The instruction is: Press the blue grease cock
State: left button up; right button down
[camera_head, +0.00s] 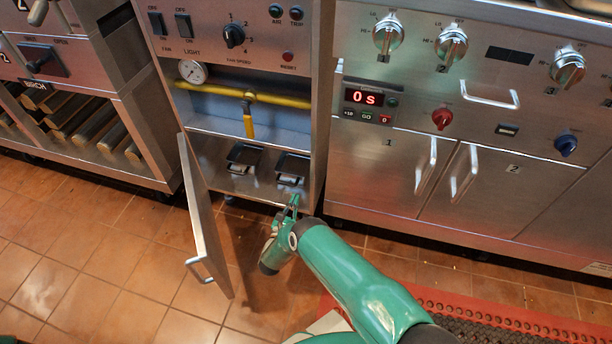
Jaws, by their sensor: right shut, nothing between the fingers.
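The blue grease cock (566,145) is a small blue knob on the steel front at the right, above the cabinet door marked 2. My right gripper (293,203) is shut and empty. It is low in the middle of the view, just in front of the open compartment and near its right black pedal (291,168). The gripper is well to the left of the blue cock, and I cannot tell whether it touches the pedal or the compartment edge. My left gripper is out of view.
A similar red knob (442,118) sits left of the blue one, beside a display (364,98) reading 0 s. An open steel door (203,220) stands left of my right gripper. A yellow pipe (250,97) crosses the compartment. Cabinet handles (426,166) stick out below the knobs.

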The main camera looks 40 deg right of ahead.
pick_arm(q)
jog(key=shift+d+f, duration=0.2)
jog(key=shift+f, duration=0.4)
pick_arm(e)
jog(key=shift+w+d+r+t+h, duration=0.1)
jog(key=shift+d+r+t+h, duration=0.15)
jog(key=shift+r+t+h, duration=0.25)
jog(key=shift+w+d+r+t+h, duration=0.1)
jog(key=shift+d+r+t+h, duration=0.15)
jog(key=shift+r, duration=0.45)
